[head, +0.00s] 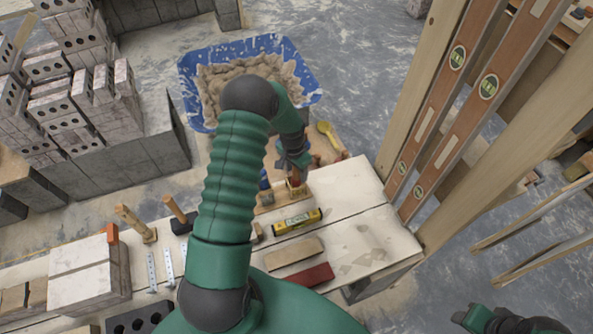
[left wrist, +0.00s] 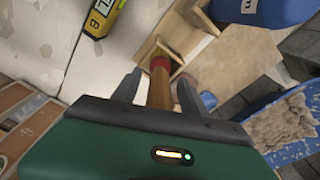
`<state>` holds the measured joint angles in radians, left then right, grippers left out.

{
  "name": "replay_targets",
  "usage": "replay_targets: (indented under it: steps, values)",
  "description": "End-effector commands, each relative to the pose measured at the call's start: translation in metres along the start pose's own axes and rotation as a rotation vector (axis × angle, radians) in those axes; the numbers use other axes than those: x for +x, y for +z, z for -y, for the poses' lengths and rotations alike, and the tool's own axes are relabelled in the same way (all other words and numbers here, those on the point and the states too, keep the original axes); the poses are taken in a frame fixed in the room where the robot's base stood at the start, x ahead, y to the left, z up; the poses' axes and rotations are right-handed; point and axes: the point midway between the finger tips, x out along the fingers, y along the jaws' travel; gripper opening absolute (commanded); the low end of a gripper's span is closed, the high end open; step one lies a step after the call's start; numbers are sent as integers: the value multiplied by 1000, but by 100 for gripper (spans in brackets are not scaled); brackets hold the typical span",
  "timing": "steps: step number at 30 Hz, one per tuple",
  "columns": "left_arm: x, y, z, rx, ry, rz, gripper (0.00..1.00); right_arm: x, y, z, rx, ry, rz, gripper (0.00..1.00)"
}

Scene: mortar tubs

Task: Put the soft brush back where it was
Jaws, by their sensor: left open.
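My left gripper (head: 295,172) is open over the wooden holder (head: 268,198) on the work board. In the left wrist view a wooden handle with a red part, seemingly the soft brush (left wrist: 160,88), stands between the open fingers, by the holder (left wrist: 152,48). I cannot tell whether either finger touches it. The brush's lower end is hidden. In the head view the gripper and arm cover much of it. My right gripper (head: 478,317) is at the lower right, away from the board; its jaws are unclear.
A yellow level (head: 297,221), a tan block (head: 293,253) and a red block (head: 305,277) lie nearer on the board. The blue mortar tub (head: 190,100) stands behind. Tall levels lean on timber posts at right. Hammers and bricks are at left.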

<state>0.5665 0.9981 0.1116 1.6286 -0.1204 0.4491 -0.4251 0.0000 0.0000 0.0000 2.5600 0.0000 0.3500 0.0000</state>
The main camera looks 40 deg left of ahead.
Motion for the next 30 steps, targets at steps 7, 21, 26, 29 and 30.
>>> replay_targets:
  steps: [7, 21, 26, 29, 30]
  values:
    - [-17, -1, 1, -1, -1, -2, 51, 0, 0, 0, 0, 0, 0, 47]
    - [-144, -1, 1, -1, -2, -4, 51, 0, 0, 0, 0, 0, 0, 47]
    - [-164, -1, 1, 0, 0, 0, 51, 0, 0, 0, 0, 0, 0, 47]
    - [-167, 0, 1, 1, 1, 0, 51, 0, 0, 0, 0, 0, 0, 47]
    - [-168, 0, 1, 1, 1, 1, 51, 0, 0, 0, 0, 0, 0, 47]
